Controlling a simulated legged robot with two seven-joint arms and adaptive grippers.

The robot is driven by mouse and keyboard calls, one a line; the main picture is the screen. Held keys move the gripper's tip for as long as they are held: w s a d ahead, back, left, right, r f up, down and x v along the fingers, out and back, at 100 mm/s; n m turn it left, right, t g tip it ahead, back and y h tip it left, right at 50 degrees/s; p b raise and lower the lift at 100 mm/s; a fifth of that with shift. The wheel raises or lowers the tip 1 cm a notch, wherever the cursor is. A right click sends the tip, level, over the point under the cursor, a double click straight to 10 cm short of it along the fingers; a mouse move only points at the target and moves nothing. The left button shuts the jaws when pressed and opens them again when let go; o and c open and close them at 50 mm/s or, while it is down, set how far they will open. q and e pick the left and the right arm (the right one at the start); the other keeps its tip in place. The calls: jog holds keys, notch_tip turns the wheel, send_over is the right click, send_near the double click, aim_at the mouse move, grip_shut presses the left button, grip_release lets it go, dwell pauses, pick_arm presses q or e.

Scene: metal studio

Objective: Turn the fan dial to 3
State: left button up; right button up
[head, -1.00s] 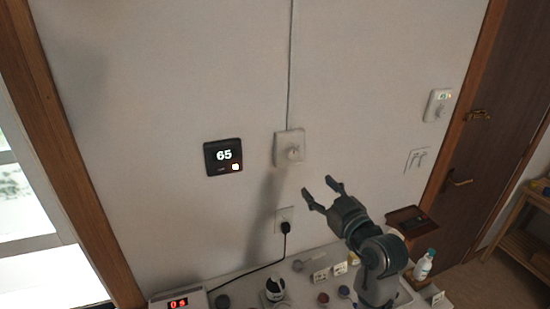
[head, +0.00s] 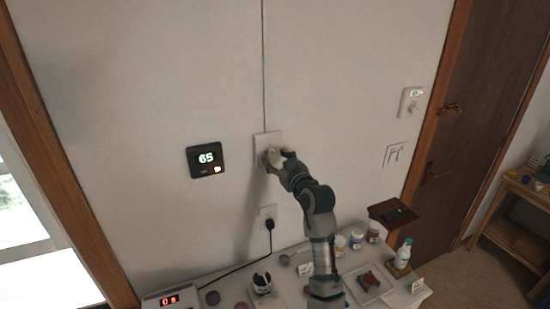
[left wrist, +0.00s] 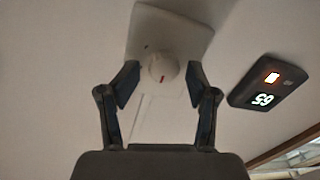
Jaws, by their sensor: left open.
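The fan dial's white square wall plate (head: 262,139) is on the wall below a thin vertical conduit, and its knob is partly hidden by my gripper in the head view. In the left wrist view the round white knob (left wrist: 161,67) has a short red mark and stands out from the plate (left wrist: 175,25). My left gripper (head: 277,157) is up at the dial. In the left wrist view its open fingers (left wrist: 160,82) are on either side of the knob, with a gap visible on each side. I cannot read any numbers on the dial. My right gripper is not in view.
A socket with a black plug (head: 269,222) is below. A white control (head: 411,101) and a switch plate (head: 395,153) are to the right. Jars and a bottle (head: 403,254) crowd the table below.

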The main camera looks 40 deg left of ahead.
pick_arm(q)
jog(key=shift+s+d+r, duration=0.1)
jog(key=shift+d+r, duration=0.2)
jog(key=shift+d, duration=0.5)
jog(key=a, duration=0.3)
jog(key=shift+f, duration=0.4)
jog(key=c, duration=0.9)
jog(key=shift+a+f, duration=0.1)
jog(key=shift+a, duration=0.1)
grip_shut()
jog(key=shift+d+f, duration=0.1)
jog(key=shift+d, duration=0.15)
